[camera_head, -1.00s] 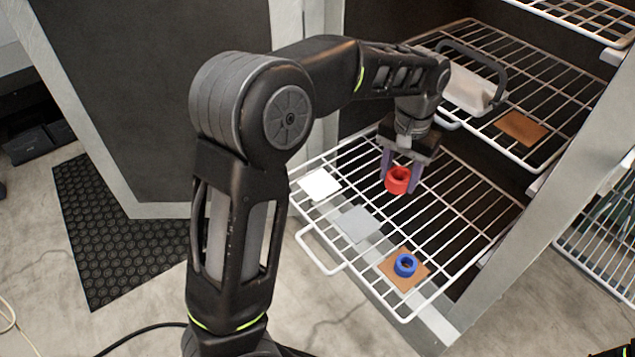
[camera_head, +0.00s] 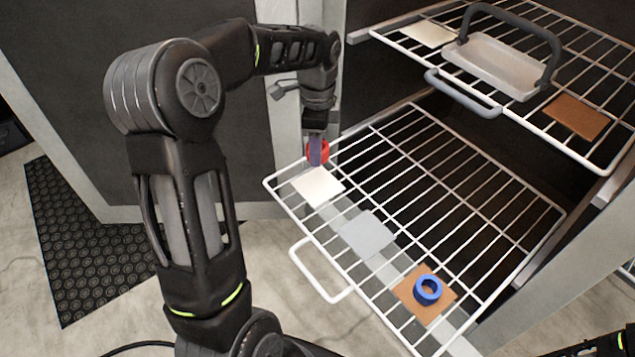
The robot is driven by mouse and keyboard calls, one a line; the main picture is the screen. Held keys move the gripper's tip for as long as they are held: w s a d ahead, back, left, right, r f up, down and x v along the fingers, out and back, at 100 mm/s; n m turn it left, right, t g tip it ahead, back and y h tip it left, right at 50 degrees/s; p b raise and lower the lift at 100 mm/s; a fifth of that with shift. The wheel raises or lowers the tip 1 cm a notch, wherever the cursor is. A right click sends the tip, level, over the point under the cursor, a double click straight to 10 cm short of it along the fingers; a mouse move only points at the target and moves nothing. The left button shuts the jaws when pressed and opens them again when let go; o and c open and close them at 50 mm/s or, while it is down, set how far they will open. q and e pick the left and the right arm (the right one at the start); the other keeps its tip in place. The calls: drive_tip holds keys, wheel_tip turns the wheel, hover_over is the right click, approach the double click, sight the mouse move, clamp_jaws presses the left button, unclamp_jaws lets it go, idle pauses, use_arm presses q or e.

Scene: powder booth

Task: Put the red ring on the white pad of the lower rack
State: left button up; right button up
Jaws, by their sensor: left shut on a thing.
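My left gripper (camera_head: 316,152) is shut on the red ring (camera_head: 324,150), which is partly hidden behind a finger. It holds the ring over the back edge of the white pad (camera_head: 318,187) on the lower rack (camera_head: 455,190); I cannot tell whether ring and pad touch. The white pad lies flat and empty at the left corner of that rack. My right gripper is not in view.
On the lower rack, a grey pad (camera_head: 367,235) is bare and a brown pad (camera_head: 411,296) bears a blue ring (camera_head: 428,290). The upper rack (camera_head: 545,133) holds a handled tray (camera_head: 497,66), a white pad (camera_head: 430,34) and a brown pad (camera_head: 576,117). A cabinet post stands close behind my gripper.

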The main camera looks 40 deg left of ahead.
use_arm(q)
hover_over(318, 185)
drive_tip(key=shift+f+b, duration=0.4)
drive_tip(key=shift+f, duration=2.05)
drive_tip(key=shift+f+b, duration=0.45)
drive_tip(key=shift+f, duration=2.05)
drive_tip(key=shift+s+f, duration=0.1)
drive_tip(key=shift+f, duration=0.1)
drive_tip(key=o, duration=1.5)
drive_tip(key=shift+r, duration=0.15)
